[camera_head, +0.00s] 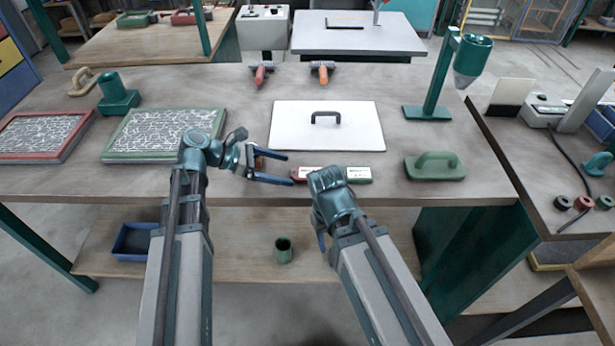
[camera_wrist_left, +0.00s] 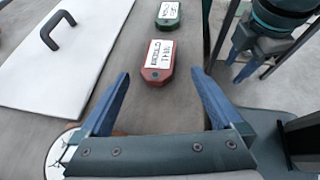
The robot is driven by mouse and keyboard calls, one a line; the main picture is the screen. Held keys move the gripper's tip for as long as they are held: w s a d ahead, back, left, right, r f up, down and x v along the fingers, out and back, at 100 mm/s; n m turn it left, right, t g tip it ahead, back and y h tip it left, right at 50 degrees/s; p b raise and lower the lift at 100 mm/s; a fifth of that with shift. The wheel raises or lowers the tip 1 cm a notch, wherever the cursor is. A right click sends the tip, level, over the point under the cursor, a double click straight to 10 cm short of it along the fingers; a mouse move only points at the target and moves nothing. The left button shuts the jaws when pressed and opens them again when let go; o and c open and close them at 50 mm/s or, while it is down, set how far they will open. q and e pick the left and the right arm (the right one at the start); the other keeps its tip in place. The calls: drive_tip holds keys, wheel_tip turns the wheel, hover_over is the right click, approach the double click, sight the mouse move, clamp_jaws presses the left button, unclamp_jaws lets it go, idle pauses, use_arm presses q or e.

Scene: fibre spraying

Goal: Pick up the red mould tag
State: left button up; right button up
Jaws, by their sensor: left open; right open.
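The red mould tag (camera_head: 306,173) lies flat near the front edge of the workbench, with a white label; it also shows in the left wrist view (camera_wrist_left: 157,62). My left gripper (camera_head: 289,170) is open and empty, its blue fingers pointing at the tag from the left. In the left wrist view the open fingers (camera_wrist_left: 161,76) flank the tag's near end with gaps on both sides. A green tag (camera_head: 358,174) lies just right of the red one. My right gripper (camera_head: 322,238) is low in front of the bench edge, largely hidden behind its wrist, with no object visible in it.
A white board with a black handle (camera_head: 345,137) lies behind the tags. A green-handled float (camera_head: 435,166) sits to the right, near a green stand (camera_head: 428,111). Framed textured panels (camera_head: 150,148) lie to the left. My right wrist is close to the tags.

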sight(305, 172)
use_arm(q)
drive_tip(key=shift+b+x, duration=1.25)
drive_tip(key=shift+x, duration=1.4)
drive_tip(key=shift+w+r, duration=0.1)
drive_tip(key=shift+r, duration=0.05)
drive_tip(key=c, duration=1.5)
drive_tip(key=shift+r, duration=0.1)
wheel_tip(305, 172, up, 10)
drive_tip(key=p, duration=1)
